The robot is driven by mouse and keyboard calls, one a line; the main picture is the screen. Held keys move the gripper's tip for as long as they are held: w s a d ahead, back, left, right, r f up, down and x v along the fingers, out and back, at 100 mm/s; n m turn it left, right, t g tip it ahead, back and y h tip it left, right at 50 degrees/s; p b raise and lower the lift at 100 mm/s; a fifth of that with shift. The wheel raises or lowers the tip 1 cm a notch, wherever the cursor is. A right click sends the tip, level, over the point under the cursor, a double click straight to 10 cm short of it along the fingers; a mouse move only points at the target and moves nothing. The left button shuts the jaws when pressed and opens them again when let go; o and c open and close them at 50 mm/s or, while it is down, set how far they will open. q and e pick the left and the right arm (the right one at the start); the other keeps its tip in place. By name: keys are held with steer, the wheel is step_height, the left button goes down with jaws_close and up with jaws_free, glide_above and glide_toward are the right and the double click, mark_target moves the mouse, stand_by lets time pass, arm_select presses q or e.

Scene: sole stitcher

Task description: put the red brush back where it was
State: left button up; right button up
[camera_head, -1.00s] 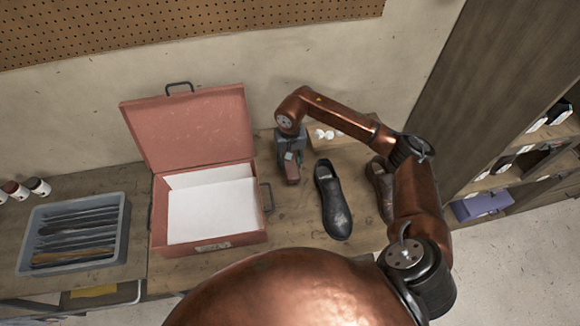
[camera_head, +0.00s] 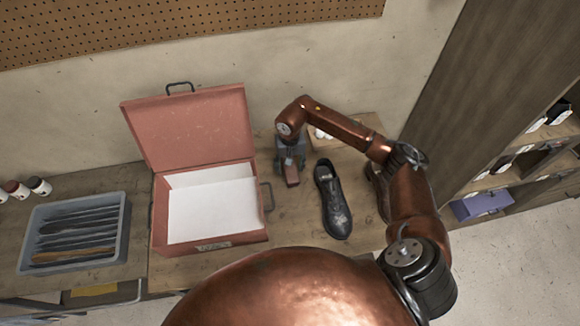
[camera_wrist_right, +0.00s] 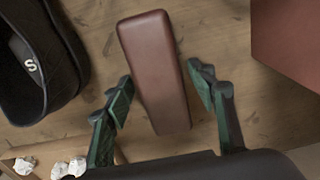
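The red brush (camera_head: 292,178), a reddish-brown block, is on the bench between the open red box and the black shoe. In the right wrist view the brush (camera_wrist_right: 156,72) lies lengthwise, its lower end between the two fingers. My right gripper (camera_head: 290,160) is over the brush's far end in the head view. In the wrist view the right gripper (camera_wrist_right: 159,83) is open, with a finger on each side of the brush and narrow gaps visible. The brush's underside is hidden. My left gripper is in neither view.
The red box (camera_head: 158,222) with white lining stands open at left. The black shoe (camera_head: 333,200) is close on the right, with a brown shoe partly behind my arm. Small white pieces (camera_wrist_right: 68,168) lie behind. A grey tray (camera_head: 125,225) of tools is at far left.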

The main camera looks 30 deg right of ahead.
steer(key=shift+r, duration=0.1)
step_height(320, 180, up, 12)
steer(key=shift+b, duration=0.3)
stand_by(0.4)
